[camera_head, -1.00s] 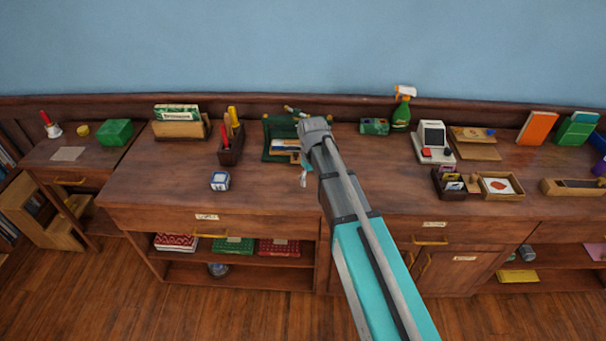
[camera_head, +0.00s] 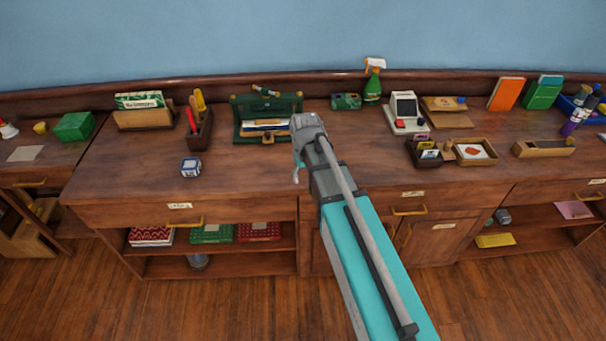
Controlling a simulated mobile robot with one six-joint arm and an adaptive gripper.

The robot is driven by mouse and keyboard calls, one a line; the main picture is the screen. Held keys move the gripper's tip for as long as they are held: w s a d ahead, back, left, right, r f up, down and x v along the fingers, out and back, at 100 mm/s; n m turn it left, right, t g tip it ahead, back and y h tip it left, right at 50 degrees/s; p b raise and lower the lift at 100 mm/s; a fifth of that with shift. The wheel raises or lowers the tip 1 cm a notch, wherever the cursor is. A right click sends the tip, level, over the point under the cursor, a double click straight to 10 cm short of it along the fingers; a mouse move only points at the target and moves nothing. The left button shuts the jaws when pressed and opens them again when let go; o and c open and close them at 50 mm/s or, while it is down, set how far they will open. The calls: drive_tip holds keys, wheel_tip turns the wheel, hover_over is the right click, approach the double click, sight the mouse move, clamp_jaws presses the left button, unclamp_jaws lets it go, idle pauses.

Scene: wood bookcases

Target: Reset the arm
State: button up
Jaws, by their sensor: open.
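My arm reaches up from the lower right of the head view, teal near the base and grey toward the end. My gripper (camera_head: 297,163) is at the arm's far end, over the front part of the wooden counter (camera_head: 250,178). Its finger tips point down and to the left, and one finger is mostly hidden behind the wrist. It is open and I see nothing held in it. A green box-like organizer (camera_head: 242,106) with papers stands just behind and left of it.
A pen holder (camera_head: 199,130), spray bottle (camera_head: 373,85), white card machine (camera_head: 405,112) and small trays (camera_head: 476,152) stand around. The front middle of the counter is clear.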

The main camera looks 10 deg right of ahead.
drive_tip(key=s+d+m, duration=0.4)
drive_tip(key=s+d, duration=0.5)
drive_tip(key=s, duration=0.3)
drive_tip(key=shift+d, duration=0.3)
drive_tip(key=shift+c, duration=0.9)
drive_tip(key=shift+a, duration=0.15)
